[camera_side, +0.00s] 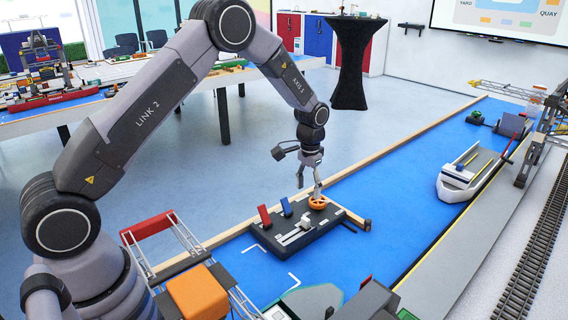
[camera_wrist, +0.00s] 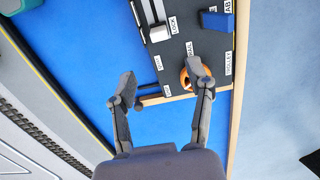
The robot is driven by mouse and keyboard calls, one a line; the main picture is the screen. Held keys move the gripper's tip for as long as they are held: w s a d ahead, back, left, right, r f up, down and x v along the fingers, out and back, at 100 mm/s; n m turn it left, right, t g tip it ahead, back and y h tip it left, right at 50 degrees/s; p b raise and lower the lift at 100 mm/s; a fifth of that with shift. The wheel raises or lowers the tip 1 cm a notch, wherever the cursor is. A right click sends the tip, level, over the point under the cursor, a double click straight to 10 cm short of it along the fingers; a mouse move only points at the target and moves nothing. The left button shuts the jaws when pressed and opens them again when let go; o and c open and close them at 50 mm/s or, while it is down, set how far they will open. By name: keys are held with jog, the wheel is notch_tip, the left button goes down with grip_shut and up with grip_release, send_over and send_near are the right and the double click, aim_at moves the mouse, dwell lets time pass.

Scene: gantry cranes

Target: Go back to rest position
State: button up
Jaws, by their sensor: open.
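My gripper (camera_side: 312,172) hangs above the right end of a dark control panel (camera_side: 268,239) in the side view. Its fingers are spread and nothing shows between them. In the wrist view my gripper (camera_wrist: 160,88) is open, with the right finger overlapping the orange wheel (camera_wrist: 184,78) on the panel. The orange wheel also shows in the side view (camera_side: 317,203), right below a fingertip. I cannot tell whether the finger touches it.
The panel has a red lever (camera_side: 264,216), a blue lever (camera_side: 286,207) and a white slider (camera_side: 297,233). An orange block (camera_side: 197,292) and crane frame stand near my base. A white model ship (camera_side: 470,175) lies to the right. Blue surface between is clear.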

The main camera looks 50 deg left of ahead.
jog(key=shift+r, duration=0.95)
jog(key=s+r+t, duration=0.1)
jog(key=s+r, duration=0.5)
jog(key=r, duration=0.4)
jog(key=s+r+t, duration=0.1)
jog(key=s+r, duration=0.5)
jog(key=r, duration=0.4)
jog(key=s+r+t, duration=0.1)
jog(key=s+r, duration=0.1)
jog(key=s, duration=0.9)
jog(key=s+r+t, duration=0.2)
jog(key=s, duration=0.9)
jog(key=shift+d+r+t, duration=0.2)
jog(key=shift+r+t, duration=0.05)
jog(key=shift+t, duration=0.05)
jog(key=shift+s, duration=0.1)
